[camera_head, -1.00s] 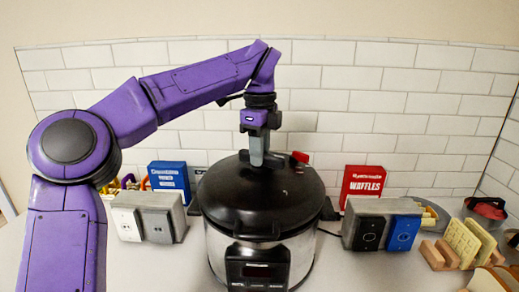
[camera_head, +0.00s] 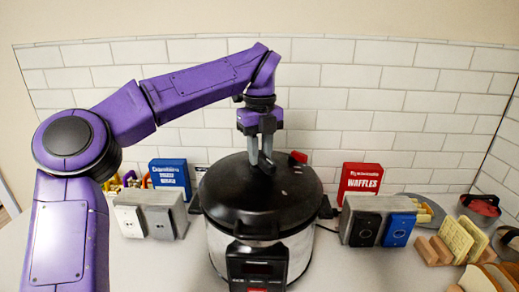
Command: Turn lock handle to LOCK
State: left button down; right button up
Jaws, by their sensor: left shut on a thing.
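A black pressure cooker (camera_head: 262,212) with a silver body stands upright in the middle of the counter, its domed lid on. A small red knob (camera_head: 298,157) sits at the back right of the lid. My left gripper (camera_head: 263,164) points down from above with its grey fingertips at the top of the lid, left of the red knob. It is shut on the lock handle, which is small, dark and mostly hidden by the fingers. Any LOCK marking is too small to read. My right gripper is out of view.
A blue box (camera_head: 170,177) and a white-and-grey switch block (camera_head: 149,214) stand left of the cooker. A red WAFFLES box (camera_head: 360,182) and a black-and-blue switch block (camera_head: 378,222) stand right. Bread slices in racks (camera_head: 455,240) are at far right. A tiled wall is close behind.

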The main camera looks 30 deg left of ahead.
aim_at(260, 153)
pick_arm(q)
jog(key=shift+f, duration=0.2)
jog(key=c, duration=0.9)
grip_release()
jog(key=shift+r, duration=0.1)
jog(key=shift+r, duration=0.25)
notch_tip(260, 153, up, 10)
jog(key=shift+f+p, duration=0.1)
jog(key=shift+p, duration=1.1)
